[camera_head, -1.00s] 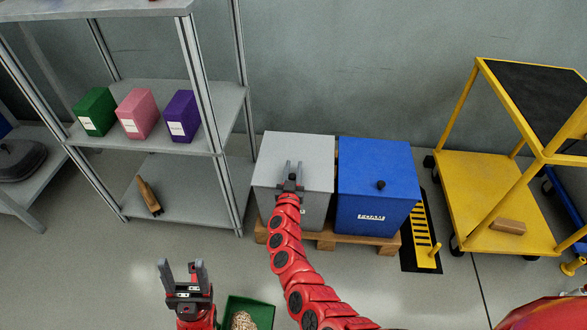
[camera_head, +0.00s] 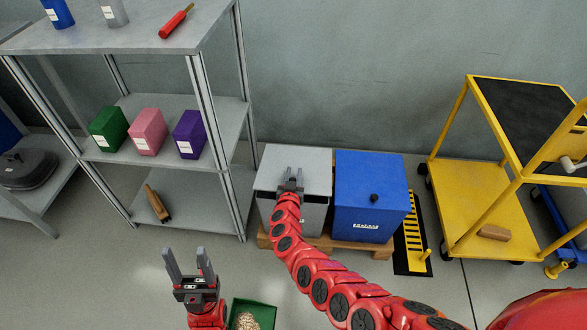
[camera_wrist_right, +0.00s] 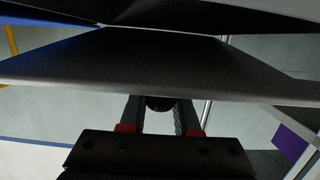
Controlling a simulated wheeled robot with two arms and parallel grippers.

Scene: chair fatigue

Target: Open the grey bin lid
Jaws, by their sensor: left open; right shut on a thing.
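The grey bin (camera_head: 311,220) stands on a low wooden pallet, left of a blue bin. Its grey lid (camera_head: 297,158) looks slightly raised at the front, with a dark gap under its front edge. My right gripper (camera_head: 290,175) is at the lid's front and is shut on its dark knob. In the right wrist view the knob (camera_wrist_right: 158,103) sits between the two fingers, beside the lid's edge (camera_wrist_right: 230,90). The bin's inside is hidden in the head view. My left gripper (camera_head: 187,254) is open and empty above the floor, well left of the bin.
A grey shelf unit (camera_head: 165,175) with coloured boxes stands left. A yellow cart (camera_head: 470,205) stands right. A green tray (camera_head: 266,313) lies near my left gripper.

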